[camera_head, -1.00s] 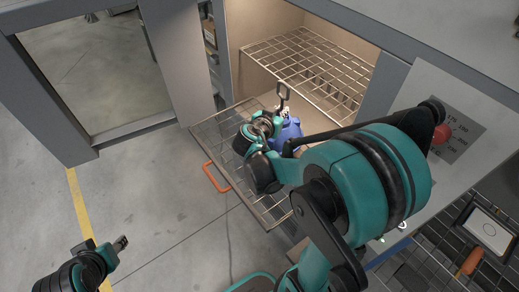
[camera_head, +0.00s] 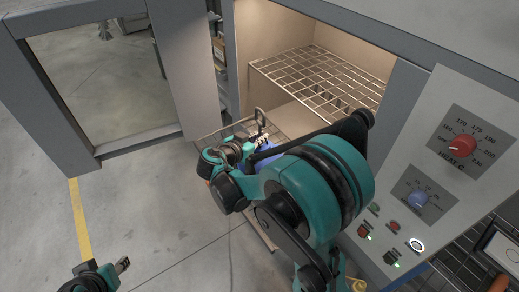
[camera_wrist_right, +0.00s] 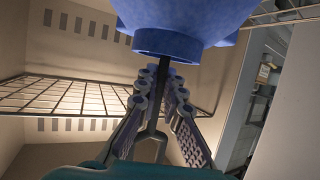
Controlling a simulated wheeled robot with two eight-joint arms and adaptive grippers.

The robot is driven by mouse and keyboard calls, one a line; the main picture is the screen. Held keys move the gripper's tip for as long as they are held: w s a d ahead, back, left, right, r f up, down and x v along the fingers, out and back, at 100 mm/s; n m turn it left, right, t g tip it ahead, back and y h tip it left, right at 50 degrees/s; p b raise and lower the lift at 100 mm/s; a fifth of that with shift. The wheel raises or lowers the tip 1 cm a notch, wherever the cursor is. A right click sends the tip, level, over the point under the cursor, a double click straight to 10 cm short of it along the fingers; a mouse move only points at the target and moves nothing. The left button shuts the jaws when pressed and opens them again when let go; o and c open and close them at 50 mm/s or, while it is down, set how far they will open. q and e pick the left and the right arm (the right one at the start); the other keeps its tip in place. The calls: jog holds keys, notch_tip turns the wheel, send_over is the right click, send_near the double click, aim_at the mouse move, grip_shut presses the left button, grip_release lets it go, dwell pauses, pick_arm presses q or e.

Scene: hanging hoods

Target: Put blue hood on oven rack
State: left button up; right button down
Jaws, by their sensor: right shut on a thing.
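The blue hood (camera_head: 268,158) is partly hidden behind my right arm in the head view. In the right wrist view the hood (camera_wrist_right: 185,22) fills the top, with a dark rod running from it between the fingers. My right gripper (camera_head: 256,140) is shut on this rod, whose loop (camera_head: 261,118) sticks up above it. One wire oven rack (camera_head: 320,80) is inside the lit oven. A lower wire rack (camera_head: 211,140) extends out of the opening, mostly covered by my right arm. I cannot tell if the hood touches it. My left gripper (camera_head: 122,265) is low at the left, its jaw state unclear.
The oven door (camera_head: 170,75) stands open at the left. A control panel (camera_head: 440,165) with red and blue knobs is at the right. A dark wire basket (camera_head: 470,245) is at the lower right. The floor at the left is clear, with a yellow line (camera_head: 80,220).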

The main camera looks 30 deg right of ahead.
notch_tip(320, 180, down, 4)
jog(key=shift+a+f+b, duration=0.1)
jog(key=shift+f+b, duration=0.05)
jog(key=shift+b, duration=1)
jog(key=c, duration=1.7)
grip_release()
jog(key=p+v, duration=0.4)
jog(key=v, duration=0.8)
jog(key=shift+s+a+n+t+y, duration=0.2)
jog(key=shift+s+a+n+y, duration=0.75)
jog(key=shift+s+n+y, duration=1.25)
jog(key=shift+s+a+n+t+y, duration=0.2)
jog(key=shift+s+a+n+y, duration=0.7)
jog(key=shift+s+n+y, duration=1.3)
jog(key=shift+s+a+n+t+y, duration=0.2)
jog(key=shift+s+a+n+y, duration=0.75)
jog(key=shift+s+n+y, duration=1.25)
